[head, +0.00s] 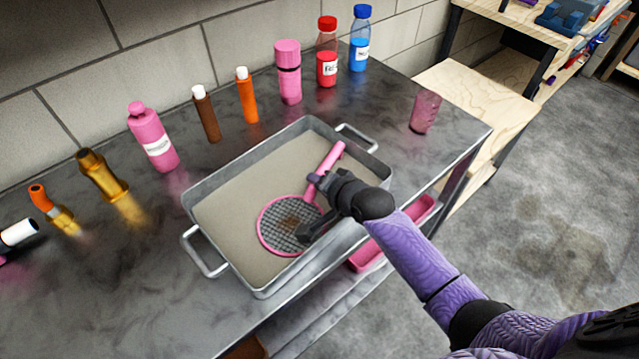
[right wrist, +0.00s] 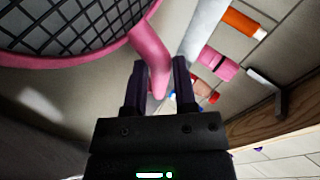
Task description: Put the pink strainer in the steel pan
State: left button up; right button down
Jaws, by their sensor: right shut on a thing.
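The pink strainer (head: 288,224) has a round dark mesh and a pink handle, and it shows over the inside of the steel pan (head: 222,258). My right gripper (head: 312,192) is shut on the strainer's handle near the round rim. In the right wrist view the pink handle (right wrist: 150,55) runs between the two fingers (right wrist: 157,82), with the mesh at upper left. I cannot tell whether the strainer touches the pan's floor. The pan is a wide grey rectangle with a loop handle at each end, standing on the metal table. My left gripper is not in view.
Along the table's back stand a pink bottle (head: 153,137), brown and orange tubes, a pink canister (head: 288,72), a red bottle (head: 327,53) and a blue bottle (head: 360,40). A pink cup (head: 425,112) stands right of the pan. Brass nozzles (head: 101,176) are at left.

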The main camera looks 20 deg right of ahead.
jog(key=shift+c, duration=2.1)
grip_release()
jog(key=shift+r, duration=0.1)
jog(key=p+v, duration=0.6)
jog(key=v, duration=0.6)
jog(key=shift+w, duration=0.1)
